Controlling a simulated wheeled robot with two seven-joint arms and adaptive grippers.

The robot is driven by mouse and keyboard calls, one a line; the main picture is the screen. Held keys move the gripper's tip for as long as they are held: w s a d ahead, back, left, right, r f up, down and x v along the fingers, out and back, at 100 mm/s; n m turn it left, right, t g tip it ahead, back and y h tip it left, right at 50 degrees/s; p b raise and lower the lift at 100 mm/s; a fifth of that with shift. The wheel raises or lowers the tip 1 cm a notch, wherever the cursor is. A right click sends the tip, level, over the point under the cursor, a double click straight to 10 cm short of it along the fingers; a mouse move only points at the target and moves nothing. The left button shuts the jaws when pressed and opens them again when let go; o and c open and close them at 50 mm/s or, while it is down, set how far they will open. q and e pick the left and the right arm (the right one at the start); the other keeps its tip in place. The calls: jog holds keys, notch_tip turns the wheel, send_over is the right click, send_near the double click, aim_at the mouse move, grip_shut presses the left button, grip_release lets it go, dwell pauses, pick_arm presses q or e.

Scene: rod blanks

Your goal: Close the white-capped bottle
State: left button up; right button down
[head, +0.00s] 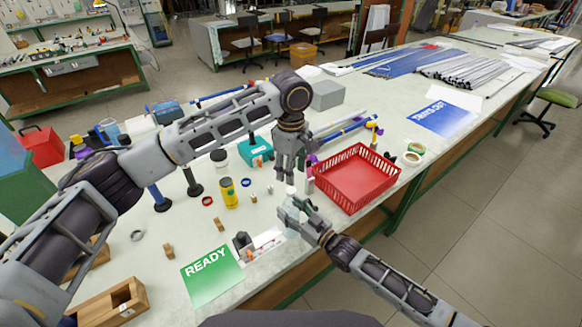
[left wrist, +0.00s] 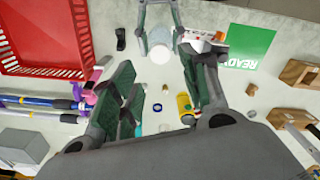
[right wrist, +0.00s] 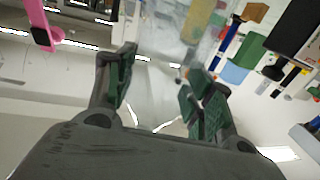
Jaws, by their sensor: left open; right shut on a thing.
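The white-capped bottle shows in the left wrist view with its round white top (left wrist: 161,54) facing the camera. The white top also shows small in the head view (head: 291,190). My right gripper (head: 294,207) is shut on the bottle's clear body (right wrist: 158,95), which stands between its fingers in the right wrist view. My left gripper (head: 288,170) is above the bottle, fingers pointing down. Its fingers (left wrist: 165,88) are open with nothing between them, and the white top lies beyond the tips. I cannot tell whether the cap is fully seated.
A red crate (head: 328,171) stands close on the right. A yellow canister (head: 229,194), a blue ring (head: 246,183) and a red ring (head: 207,201) are to the left. A green READY sheet (head: 212,277) and wooden box (head: 108,306) lie in front.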

aim_at(291, 190)
pick_arm(q)
jog(key=shift+f, duration=3.85)
grip_shut()
